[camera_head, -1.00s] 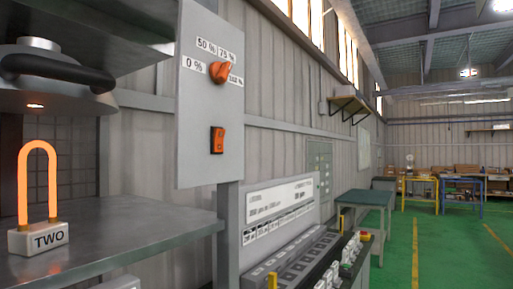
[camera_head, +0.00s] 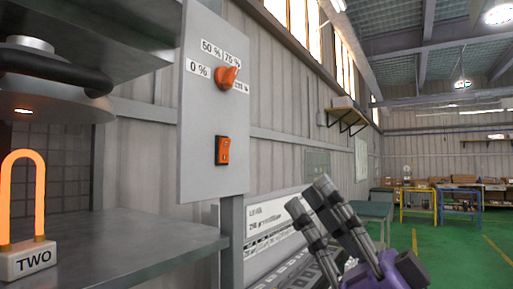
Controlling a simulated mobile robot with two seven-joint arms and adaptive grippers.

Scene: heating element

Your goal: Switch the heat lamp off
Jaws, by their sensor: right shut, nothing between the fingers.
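The heat lamp (camera_head: 40,106) hangs at the upper left, a grey round housing with a black ring and a small lit spot underneath. Below it a glowing orange U-shaped element (camera_head: 41,190) stands on a white base marked TWO (camera_head: 28,262). A grey control panel (camera_head: 205,140) carries an orange knob (camera_head: 226,78) with percent labels around it and an orange rocker switch (camera_head: 222,150) below. My right gripper (camera_head: 314,198) is at the lower right, shut and empty, with dark fingers pointing up and left. It is below and right of the switch, apart from it. My left gripper is not in view.
A grey metal shelf (camera_head: 130,240) lies under the lamp, left of the panel's post. A console with a white label board (camera_head: 265,220) is behind my right gripper. A wall shelf (camera_head: 347,116) and workbenches (camera_head: 455,192) are farther back. Green floor is open at the right.

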